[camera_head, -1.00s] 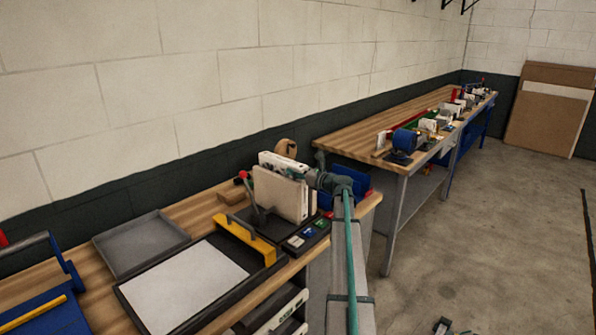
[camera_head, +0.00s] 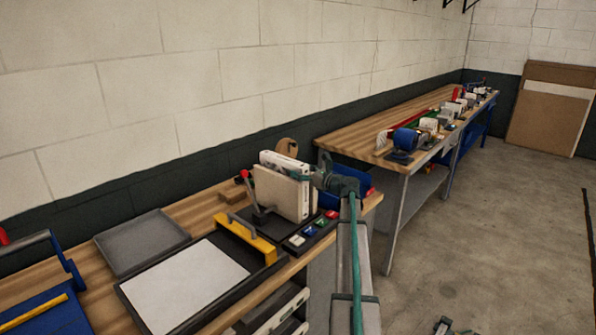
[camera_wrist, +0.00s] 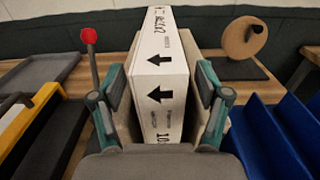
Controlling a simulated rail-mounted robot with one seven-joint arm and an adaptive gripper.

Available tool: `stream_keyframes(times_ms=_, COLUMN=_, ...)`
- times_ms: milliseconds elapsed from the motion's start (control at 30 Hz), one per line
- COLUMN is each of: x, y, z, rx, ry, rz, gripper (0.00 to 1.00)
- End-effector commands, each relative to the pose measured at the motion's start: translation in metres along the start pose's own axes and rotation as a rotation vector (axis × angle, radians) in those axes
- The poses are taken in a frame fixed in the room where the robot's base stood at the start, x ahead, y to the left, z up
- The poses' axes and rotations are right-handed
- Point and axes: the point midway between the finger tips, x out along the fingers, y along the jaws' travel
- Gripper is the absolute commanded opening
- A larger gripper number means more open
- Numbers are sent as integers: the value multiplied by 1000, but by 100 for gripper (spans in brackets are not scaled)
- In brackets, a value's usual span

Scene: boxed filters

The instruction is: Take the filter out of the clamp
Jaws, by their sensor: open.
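The filter (camera_wrist: 159,85) is a white box with black arrows and printed text, upright between the two beige plates of the clamp (camera_wrist: 206,122). In the head view the filter (camera_head: 288,160) shows as a white top edge behind the clamp's beige front plate (camera_head: 279,191). A lever with a red knob (camera_wrist: 89,36) stands on the clamp's left side in the wrist view. My gripper (camera_wrist: 159,88) is open, one finger on each side of the filter and clamp plates. I cannot tell whether the fingers touch the plates. The filter's lower part is hidden by my gripper.
A grey tray (camera_head: 141,243) and a black-framed board with a yellow handle (camera_head: 247,240) lie left of the clamp. A button panel (camera_head: 309,232) sits in front. A tape roll (camera_wrist: 242,40) stands behind, and blue bins (camera_wrist: 278,135) are close on the right.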

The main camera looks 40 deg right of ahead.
Motion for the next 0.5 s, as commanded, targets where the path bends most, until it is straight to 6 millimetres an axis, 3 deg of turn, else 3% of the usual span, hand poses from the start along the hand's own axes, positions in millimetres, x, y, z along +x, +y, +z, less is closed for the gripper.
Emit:
stream_keyframes(times_ms=200, x=-46, y=1, z=0, rx=0, ry=0, rz=-4, gripper=75)
stream_keyframes(times_ms=500, x=-88, y=1, z=0, rx=0, ry=0, rz=-1, gripper=75)
